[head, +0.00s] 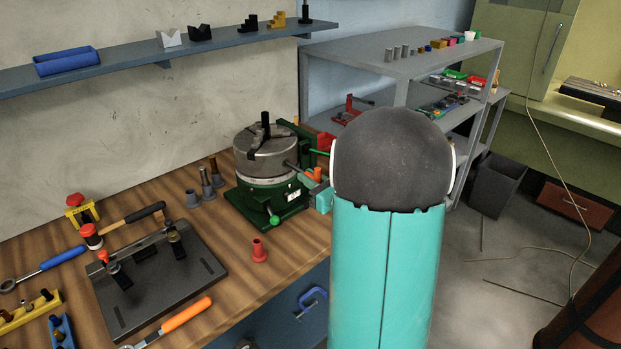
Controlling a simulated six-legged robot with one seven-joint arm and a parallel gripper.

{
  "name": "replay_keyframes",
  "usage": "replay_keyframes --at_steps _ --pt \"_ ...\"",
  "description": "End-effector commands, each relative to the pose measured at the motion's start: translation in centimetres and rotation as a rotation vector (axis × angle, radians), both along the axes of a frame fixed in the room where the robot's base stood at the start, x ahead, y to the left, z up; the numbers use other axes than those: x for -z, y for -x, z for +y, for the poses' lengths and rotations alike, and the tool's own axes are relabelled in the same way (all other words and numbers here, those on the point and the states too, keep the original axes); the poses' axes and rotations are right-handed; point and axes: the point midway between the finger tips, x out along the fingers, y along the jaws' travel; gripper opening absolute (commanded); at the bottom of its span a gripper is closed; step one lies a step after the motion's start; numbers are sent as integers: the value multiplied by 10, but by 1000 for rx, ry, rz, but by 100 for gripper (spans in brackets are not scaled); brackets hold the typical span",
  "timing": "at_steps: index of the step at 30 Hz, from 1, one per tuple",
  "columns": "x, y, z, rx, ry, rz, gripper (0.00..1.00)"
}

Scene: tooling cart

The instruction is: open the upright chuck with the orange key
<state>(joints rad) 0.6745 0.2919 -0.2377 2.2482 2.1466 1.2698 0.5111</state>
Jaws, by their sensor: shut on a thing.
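The upright chuck (262,157) is a grey round body with dark jaws on top, holding a black upright pin. It sits on a green base (262,206) near the right end of the wooden bench. My gripper (313,181) is at the chuck's right side, mostly hidden behind my turquoise and dark grey arm. It is shut on the orange key (317,174), of which a small orange part shows. A grey shaft runs from there toward the chuck's side. Whether its tip is seated in the chuck or only close to it, I cannot tell.
A dark fixture plate (150,281) and an orange-handled tool (187,313) lie to the left. A grey shelf rack (402,62) stands behind.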

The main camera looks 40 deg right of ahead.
Motion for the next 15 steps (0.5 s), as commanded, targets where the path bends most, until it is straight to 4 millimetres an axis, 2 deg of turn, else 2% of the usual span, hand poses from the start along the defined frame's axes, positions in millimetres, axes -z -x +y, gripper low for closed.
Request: replay_keyframes --at_steps 8,15 --pt "0 2 0 0 -2 0 0" --pt "0 14 -1 1 -2 0 0"
